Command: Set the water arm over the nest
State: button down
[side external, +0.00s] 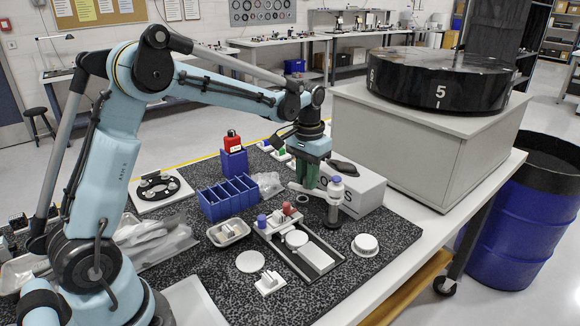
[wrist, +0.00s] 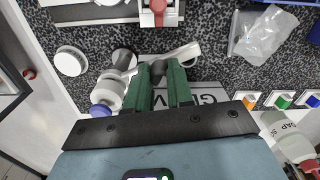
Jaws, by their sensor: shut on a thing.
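The fingers hide part of the knob. A rail fixture (side external: 318,256) with a round white disc (side external: 297,239) lies left of and in front of the arm. I cannot tell for sure which part is the nest. The arm does not lie over the white disc.
A glove box (side external: 366,190) stands close behind the bottle. A loose white round piece (side external: 365,245) lies right of the fixture. A blue bin (side external: 228,197) and a small tray (side external: 228,232) are to the left. A large grey cabinet (side external: 400,145) blocks the back right.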

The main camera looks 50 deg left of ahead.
jog(key=s+n, duration=0.1)
jog(key=n, duration=0.1)
jog(key=s+d+n, duration=0.1)
jog(key=shift+d+n, duration=0.2)
jog(key=shift+n, duration=0.2)
jog(key=shift+s+d+n, duration=0.35)
jog(key=shift+d+n, duration=0.5)
jog(key=shift+n, duration=0.7)
jog(key=shift+s+d+n, duration=0.4)
jog(key=shift+d+n, duration=0.5)
jog(key=shift+n, duration=0.7)
jog(key=shift+s+d+n, duration=0.35)
jog(key=shift+d+n, duration=0.5)
jog(key=shift+n, duration=0.7)
jog(key=shift+d, duration=0.1)
jog(key=c, duration=1)
grip_release()
jog(key=shift+r, duration=0.1)
notch_tip(320, 180, up, 12)
